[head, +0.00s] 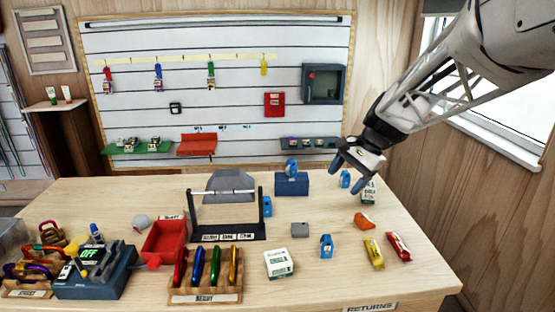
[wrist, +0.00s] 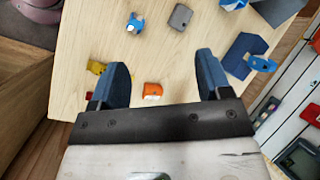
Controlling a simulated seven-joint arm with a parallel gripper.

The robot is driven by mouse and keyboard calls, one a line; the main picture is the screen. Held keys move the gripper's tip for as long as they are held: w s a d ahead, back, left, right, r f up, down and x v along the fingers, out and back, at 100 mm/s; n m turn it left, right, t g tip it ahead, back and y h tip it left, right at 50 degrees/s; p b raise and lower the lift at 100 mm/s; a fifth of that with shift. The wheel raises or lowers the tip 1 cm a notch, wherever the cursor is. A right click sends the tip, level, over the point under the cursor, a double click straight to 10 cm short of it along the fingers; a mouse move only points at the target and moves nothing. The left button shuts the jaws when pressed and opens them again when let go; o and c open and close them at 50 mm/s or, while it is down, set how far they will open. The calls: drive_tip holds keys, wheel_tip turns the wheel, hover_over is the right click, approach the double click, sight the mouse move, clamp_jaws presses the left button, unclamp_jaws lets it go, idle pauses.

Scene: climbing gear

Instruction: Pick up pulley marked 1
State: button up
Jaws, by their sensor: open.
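Several small blue pulleys are on the table, and I cannot read which one is marked 1. My gripper (head: 348,172) is open and empty above the table's back right. The front pulley (wrist: 135,23) and the block's pulley (wrist: 262,63) also show there.
An orange item (head: 364,221), a yellow item (head: 374,253), a red item (head: 399,247) and a grey box (head: 300,230) lie on the table. A white-green carton (head: 279,264) is at the front. The black rack (head: 228,237) and red tray (head: 164,241) stand left.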

drive_tip(key=w+d+f+m+y, duration=0.2)
drive_tip(key=w+d+f+m, duration=0.15)
drive_tip(key=w, duration=0.55)
drive_tip(key=w+d+f+m+y, duration=0.2)
drive_tip(key=w+d, duration=0.3)
drive_tip(key=w, duration=0.4)
drive_tip(key=m+t+y, duration=0.3)
drive_tip(key=m, duration=0.3)
approach(342, 175)
drive_tip(key=shift+s+d+r, duration=0.1)
drive_tip(key=shift+d+r, duration=0.05)
drive_tip(key=shift+d, duration=0.75)
drive_tip(key=shift+x, duration=2.95)
drive_tip(key=shift+a, duration=0.15)
drive_tip(key=shift+x, duration=2.9)
drive_tip(key=shift+r, duration=0.15)
drive_tip(key=c, duration=1.2)
